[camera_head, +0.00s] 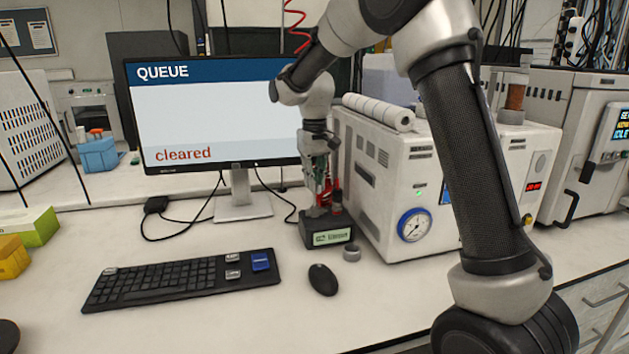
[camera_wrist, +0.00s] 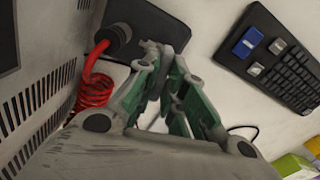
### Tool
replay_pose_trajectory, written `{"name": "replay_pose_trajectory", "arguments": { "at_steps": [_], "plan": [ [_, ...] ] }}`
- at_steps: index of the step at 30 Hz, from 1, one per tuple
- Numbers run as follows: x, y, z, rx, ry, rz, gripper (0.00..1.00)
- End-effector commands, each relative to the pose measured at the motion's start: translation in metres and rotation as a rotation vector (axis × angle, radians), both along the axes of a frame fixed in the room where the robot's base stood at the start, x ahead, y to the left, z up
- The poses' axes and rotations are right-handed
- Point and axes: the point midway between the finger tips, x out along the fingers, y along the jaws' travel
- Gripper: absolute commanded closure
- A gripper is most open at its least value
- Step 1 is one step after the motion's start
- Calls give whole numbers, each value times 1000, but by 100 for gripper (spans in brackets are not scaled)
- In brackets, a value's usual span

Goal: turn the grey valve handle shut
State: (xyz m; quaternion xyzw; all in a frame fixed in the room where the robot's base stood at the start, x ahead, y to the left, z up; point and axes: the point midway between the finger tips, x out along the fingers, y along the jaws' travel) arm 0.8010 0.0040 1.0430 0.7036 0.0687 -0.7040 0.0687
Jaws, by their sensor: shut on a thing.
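A black valve block with a green-and-white label (camera_head: 332,237) stands on the bench in front of the monitor. It also shows as a dark base in the wrist view (camera_wrist: 172,22). My gripper (camera_head: 318,208) points down over the top of this block. In the wrist view my gripper's fingertips (camera_wrist: 155,48) come close together at the block. They are shut on the grey valve handle, which the fingers mostly hide; I cannot tell its angle. A red coiled hose (camera_wrist: 95,88) with a dark fitting joins the block beside the fingers.
A white reactor unit with a blue-rimmed gauge (camera_head: 414,225) stands close on the right. A monitor (camera_head: 215,120) reading "QUEUE" and "cleared" is behind. A keyboard (camera_head: 180,280), a mouse (camera_head: 323,280) and a small grey ring (camera_head: 351,252) lie in front.

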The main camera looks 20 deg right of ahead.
Motion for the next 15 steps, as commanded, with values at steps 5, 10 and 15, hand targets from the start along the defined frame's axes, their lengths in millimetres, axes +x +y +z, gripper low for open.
{"name": "replay_pose_trajectory", "arguments": {
  "at_steps": [5, 10, 15],
  "plan": [
    [1, 0, 1, 1, -3, -103, 100],
    [1, 0, 1, 0, -3, -168, 100],
    [1, 0, 1, 0, -3, -201, 100]
  ]
}}
